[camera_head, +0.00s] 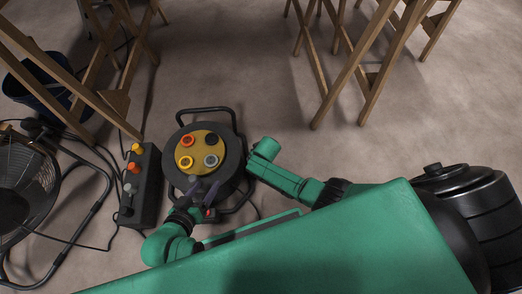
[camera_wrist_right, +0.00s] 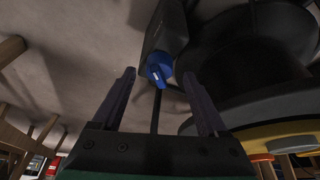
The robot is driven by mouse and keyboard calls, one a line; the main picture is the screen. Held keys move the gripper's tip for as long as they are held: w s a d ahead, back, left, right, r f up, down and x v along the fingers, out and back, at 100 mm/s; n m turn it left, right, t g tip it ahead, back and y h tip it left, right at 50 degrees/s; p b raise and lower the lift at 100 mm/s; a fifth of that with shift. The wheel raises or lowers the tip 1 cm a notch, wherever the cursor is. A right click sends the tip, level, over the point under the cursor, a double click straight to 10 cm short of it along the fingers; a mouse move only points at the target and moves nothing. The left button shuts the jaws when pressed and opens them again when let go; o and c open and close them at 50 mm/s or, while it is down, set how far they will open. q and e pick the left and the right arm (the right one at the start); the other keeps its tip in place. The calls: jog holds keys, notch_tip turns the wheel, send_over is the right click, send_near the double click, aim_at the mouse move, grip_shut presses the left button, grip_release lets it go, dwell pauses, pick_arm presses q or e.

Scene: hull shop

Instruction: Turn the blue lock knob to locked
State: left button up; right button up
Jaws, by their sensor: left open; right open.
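The blue lock knob (camera_wrist_right: 158,74) shows in the right wrist view with a pale mark on its face. It sits at the end of a dark block (camera_wrist_right: 168,32) beside a large dark round body. My right gripper (camera_wrist_right: 159,86) is open, with the knob seen between its fingertips; I cannot tell whether they touch it. In the head view I cannot make out the blue knob. There my left gripper (camera_head: 205,189) is open at the near edge of the cable reel (camera_head: 232,160), which has a yellow face with several round sockets.
Left of the reel stands a dark control box (camera_head: 147,200) with yellow, orange and grey knobs. A fan (camera_head: 25,180), cables and a dark blue bucket (camera_head: 28,88) lie further left. Wooden trestles (camera_head: 345,75) stand at the back.

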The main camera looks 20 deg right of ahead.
jog(key=p+v, duration=0.3)
jog(key=v, duration=0.1)
jog(key=shift+r, duration=0.25)
pick_arm(q)
jog(key=s+a+r+g+y+p, duration=0.3)
jog(key=s+a+r+g+y, duration=0.15)
jog(key=a+r+g, duration=0.5)
jog(key=a+f+t+p, duration=0.1)
jog(key=a+f+p, duration=0.1)
jog(key=f, duration=0.5)
jog(key=shift+s+a+f+n+t+y, duration=0.3)
jog(key=shift+s+a+f+t+y, duration=0.1)
jog(key=shift+a, duration=0.4)
pick_arm(e)
jog(key=v, duration=0.8)
jog(key=shift+s, duration=0.15)
